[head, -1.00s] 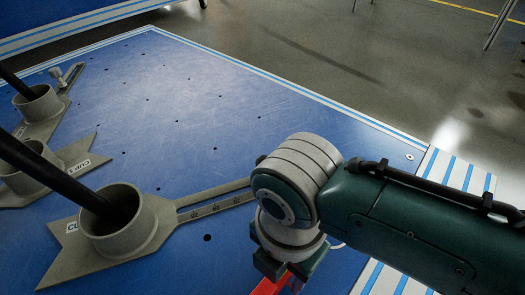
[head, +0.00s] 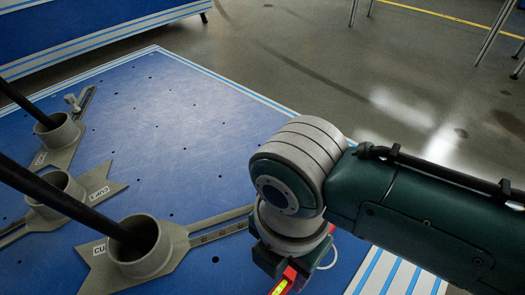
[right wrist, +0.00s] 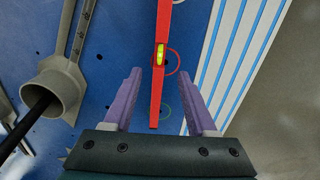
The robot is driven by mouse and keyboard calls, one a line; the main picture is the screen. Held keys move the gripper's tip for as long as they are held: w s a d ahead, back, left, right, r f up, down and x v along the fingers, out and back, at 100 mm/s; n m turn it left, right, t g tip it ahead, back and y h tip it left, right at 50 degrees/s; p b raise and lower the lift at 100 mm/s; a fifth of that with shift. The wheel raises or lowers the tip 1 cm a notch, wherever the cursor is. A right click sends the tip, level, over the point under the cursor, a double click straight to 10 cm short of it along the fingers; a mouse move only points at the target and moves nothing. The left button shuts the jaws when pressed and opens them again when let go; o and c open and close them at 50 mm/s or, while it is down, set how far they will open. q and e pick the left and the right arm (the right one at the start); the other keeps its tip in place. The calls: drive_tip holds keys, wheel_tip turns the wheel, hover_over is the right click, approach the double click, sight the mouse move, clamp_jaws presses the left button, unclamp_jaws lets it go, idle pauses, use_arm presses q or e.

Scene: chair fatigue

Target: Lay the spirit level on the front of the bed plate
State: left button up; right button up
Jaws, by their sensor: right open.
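The red spirit level (right wrist: 157,95), with a yellow-green vial, runs lengthwise between the two purple fingers of my right gripper (right wrist: 158,90) in the right wrist view. There are gaps on both sides, and the gripper is open around it. In the head view the level (head: 285,281) shows just under the right gripper (head: 281,268), partly hidden by it. The blue bed plate (head: 205,125) lies below; I cannot tell whether the level touches it. My left gripper is not in view.
Grey cup fixtures (head: 150,247) with dark rods stand on the plate at the left. One also shows in the right wrist view (right wrist: 52,88). A white-and-blue striped border (head: 395,278) edges the plate at the right. The plate's middle is clear.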

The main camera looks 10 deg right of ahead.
drive_tip(key=shift+r, duration=0.4)
drive_tip(key=s+r+m+t+y, duration=0.15)
drive_tip(key=s+r+m, duration=0.3)
drive_tip(key=m, duration=0.65)
drive_tip(key=s+d+r+m+t, duration=0.1)
drive_tip(key=s+d+r+m, duration=0.1)
drive_tip(key=d+m, duration=0.4)
drive_tip(key=s+d+r+m+t+h, duration=0.1)
drive_tip(key=s+d+r+m, duration=0.2)
drive_tip(key=d+m, duration=0.3)
drive_tip(key=shift+s+r+m, duration=0.2)
drive_tip(key=shift+r+m, duration=0.2)
drive_tip(key=shift+r, duration=0.25)
